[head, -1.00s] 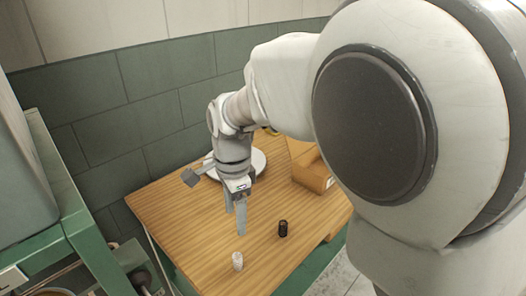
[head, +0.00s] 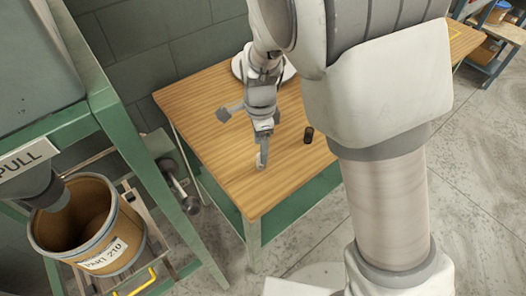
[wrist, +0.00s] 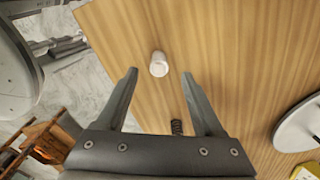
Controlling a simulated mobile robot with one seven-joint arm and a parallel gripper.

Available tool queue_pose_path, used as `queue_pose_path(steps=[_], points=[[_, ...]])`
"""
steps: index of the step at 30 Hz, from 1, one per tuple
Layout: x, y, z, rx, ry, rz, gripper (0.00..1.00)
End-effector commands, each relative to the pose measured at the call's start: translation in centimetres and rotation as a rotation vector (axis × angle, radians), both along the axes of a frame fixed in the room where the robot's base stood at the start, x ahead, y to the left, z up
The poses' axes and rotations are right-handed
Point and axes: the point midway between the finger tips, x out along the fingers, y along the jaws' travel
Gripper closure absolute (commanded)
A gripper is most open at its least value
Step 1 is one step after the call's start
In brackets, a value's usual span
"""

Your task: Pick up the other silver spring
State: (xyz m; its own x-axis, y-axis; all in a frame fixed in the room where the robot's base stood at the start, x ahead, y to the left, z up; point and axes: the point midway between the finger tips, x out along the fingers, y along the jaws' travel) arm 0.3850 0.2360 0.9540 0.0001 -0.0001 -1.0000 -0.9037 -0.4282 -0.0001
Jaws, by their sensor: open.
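A small silver-white spring (head: 260,166) stands on the wooden table (head: 205,105) near its front edge. It also shows in the wrist view (wrist: 158,64), between and slightly beyond my fingertips. My gripper (head: 263,152) points down over the silver spring and partly covers it in the head view. In the wrist view my gripper (wrist: 160,75) is open, with nothing held between the fingers.
A black spring (head: 308,135) stands right of the gripper, and shows near the right finger in the wrist view (wrist: 177,127). A round white plate (head: 240,66) lies at the table's back. A barrel (head: 85,225) and a green frame (head: 130,150) stand at the left.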

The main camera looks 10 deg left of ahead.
Motion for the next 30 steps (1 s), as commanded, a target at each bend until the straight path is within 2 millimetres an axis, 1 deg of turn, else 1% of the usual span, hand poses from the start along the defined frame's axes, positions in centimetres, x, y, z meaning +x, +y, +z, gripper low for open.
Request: queue_pose_path(steps=[2, 6, 10, 14, 19, 20, 24, 26, 27, 29, 30], points=[[0.0, 0.0, -0.7, -0.001, 0.0, 0.0, 0.31], [-0.2, -0.2, -3.0, -0.003, 0.003, 0.0, 0.31], [-0.1, -0.2, -4.6, -0.002, 0.002, -0.002, 0.31], [-0.1, -0.1, -5.2, 0.0, 0.0, -0.001, 0.31], [-0.1, -0.1, -5.2, 0.0, 0.0, 0.0, 0.31], [-0.1, -0.1, -5.2, 0.0, 0.0, 0.0, 0.33], [-0.1, -0.1, -5.1, 0.0, 0.0, 0.0, 0.58], [-0.1, -0.1, -5.1, 0.0, 0.0, 0.0, 0.69], [-0.1, -0.1, -5.1, 0.0, 0.0, 0.0, 0.76], [-0.1, -0.1, -5.1, 0.0, 0.0, 0.0, 0.87], [-0.1, -0.1, -5.1, 0.0, 0.0, 0.0, 0.94]])
